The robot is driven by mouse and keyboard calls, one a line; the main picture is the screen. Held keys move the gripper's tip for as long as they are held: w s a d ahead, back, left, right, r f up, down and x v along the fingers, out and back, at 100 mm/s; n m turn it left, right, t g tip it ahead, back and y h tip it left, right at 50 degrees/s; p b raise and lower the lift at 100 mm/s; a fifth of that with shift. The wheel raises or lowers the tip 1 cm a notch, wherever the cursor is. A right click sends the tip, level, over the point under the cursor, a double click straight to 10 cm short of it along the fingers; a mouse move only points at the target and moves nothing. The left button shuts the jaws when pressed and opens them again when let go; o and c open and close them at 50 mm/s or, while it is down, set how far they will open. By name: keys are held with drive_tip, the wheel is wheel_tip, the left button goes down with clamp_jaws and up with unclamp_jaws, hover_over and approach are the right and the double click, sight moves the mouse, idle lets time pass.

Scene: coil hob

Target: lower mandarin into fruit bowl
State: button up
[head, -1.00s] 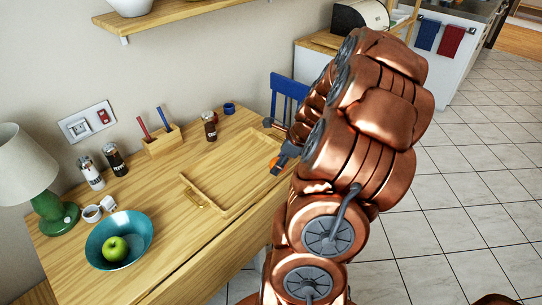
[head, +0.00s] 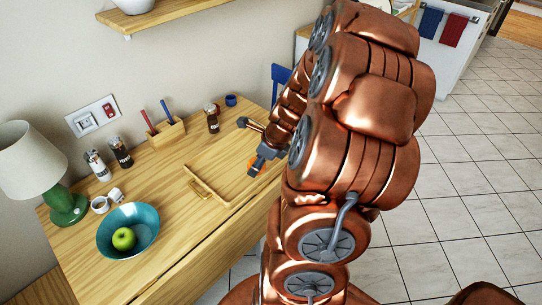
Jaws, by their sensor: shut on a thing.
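The fruit bowl (head: 145,220) is teal and stands upright at the front left of the wooden table. A green apple (head: 123,238) lies inside it. My gripper (head: 255,167) is over the right part of the table, above the wooden tray and well to the right of the bowl. It is shut on the mandarin (head: 252,168), of which only a small orange patch shows; the fingers hide the rest.
The shallow wooden tray (head: 207,191) lies below my gripper. A green lamp (head: 67,208), white cups (head: 100,205), two shakers (head: 121,153), a pen holder (head: 167,134) and a brown jar (head: 212,121) stand on the table (head: 165,185). Bare wood separates the bowl and tray.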

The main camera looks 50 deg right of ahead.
drive_tip(key=w+a+p, duration=0.3)
drive_tip(key=w+a, duration=0.1)
drive_tip(key=a, duration=0.7)
drive_tip(key=w+a+r+p, duration=0.1)
drive_tip(key=w+a+p, duration=0.3)
drive_tip(key=a, duration=0.7)
drive_tip(key=w+a+p, duration=0.4)
drive_tip(key=w+a, duration=0.1)
drive_tip(key=a, duration=0.6)
drive_tip(key=shift+w+a+r, duration=0.15)
drive_tip(key=shift+r, duration=0.15)
drive_tip(key=shift+f, duration=0.1)
drive_tip(key=shift+f+b, duration=1.95)
drive_tip(key=shift+f, duration=0.45)
drive_tip(key=shift+f+b, duration=0.65)
drive_tip(key=shift+f, duration=0.15)
drive_tip(key=o, duration=1.3)
drive_tip(key=shift+c, duration=0.2)
